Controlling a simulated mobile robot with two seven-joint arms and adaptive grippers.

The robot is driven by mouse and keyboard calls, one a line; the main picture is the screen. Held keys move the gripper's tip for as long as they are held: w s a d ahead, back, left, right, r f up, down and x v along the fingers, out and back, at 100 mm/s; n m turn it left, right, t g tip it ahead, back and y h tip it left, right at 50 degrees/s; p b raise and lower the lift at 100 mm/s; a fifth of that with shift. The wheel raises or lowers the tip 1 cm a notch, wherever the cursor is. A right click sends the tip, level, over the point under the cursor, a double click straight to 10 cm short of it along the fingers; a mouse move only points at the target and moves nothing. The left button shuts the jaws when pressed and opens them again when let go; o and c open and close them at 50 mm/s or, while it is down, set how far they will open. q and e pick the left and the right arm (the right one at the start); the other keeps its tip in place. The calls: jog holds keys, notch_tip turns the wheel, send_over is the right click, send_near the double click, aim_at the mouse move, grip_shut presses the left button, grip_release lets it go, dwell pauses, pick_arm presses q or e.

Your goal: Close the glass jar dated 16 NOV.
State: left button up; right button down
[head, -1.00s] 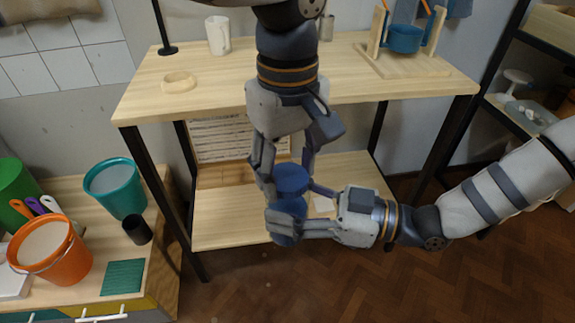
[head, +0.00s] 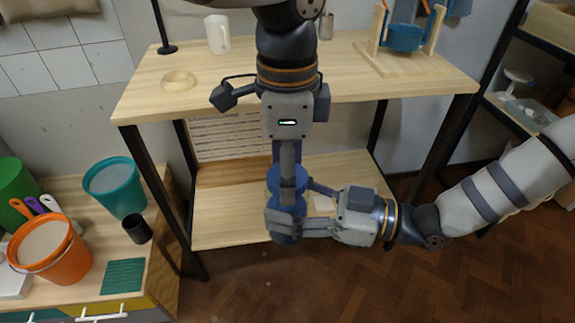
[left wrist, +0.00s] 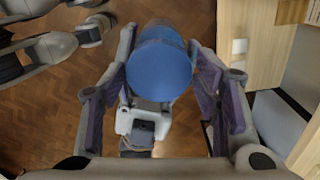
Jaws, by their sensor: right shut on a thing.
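A blue jar (head: 283,238) with a round blue lid (head: 301,181) on top stands upright in my right gripper (head: 287,218), whose fingers are shut around the jar's body from the right. No date label shows on it. My left gripper (head: 289,196) points down over the lid. In the left wrist view the lid (left wrist: 160,66) lies between my left gripper's (left wrist: 161,40) spread fingers, with a gap on the right side. Whether the lid is fully seated on the jar cannot be told.
The jar is in front of a wooden workbench (head: 140,99) with a lower shelf (head: 225,220). A white mug (head: 217,35) and a wooden ring (head: 179,81) are on top. An orange bucket (head: 50,255) and a teal bucket (head: 114,187) stand at left. Open floor lies at front right.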

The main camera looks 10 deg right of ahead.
pick_arm(q)
jog(key=shift+r, duration=2.3)
jog(key=shift+c, duration=0.4)
notch_tip(320, 180, up, 2)
jog(key=n, duration=0.6)
jog(key=shift+r+n, duration=0.1)
jog(key=shift+n, duration=0.2)
jog(key=n, duration=0.2)
jog(key=r+n, duration=0.1)
jog(key=n, duration=0.1)
jog(key=shift+r, duration=0.15)
notch_tip(320, 180, down, 8)
jog(key=shift+f, duration=0.1)
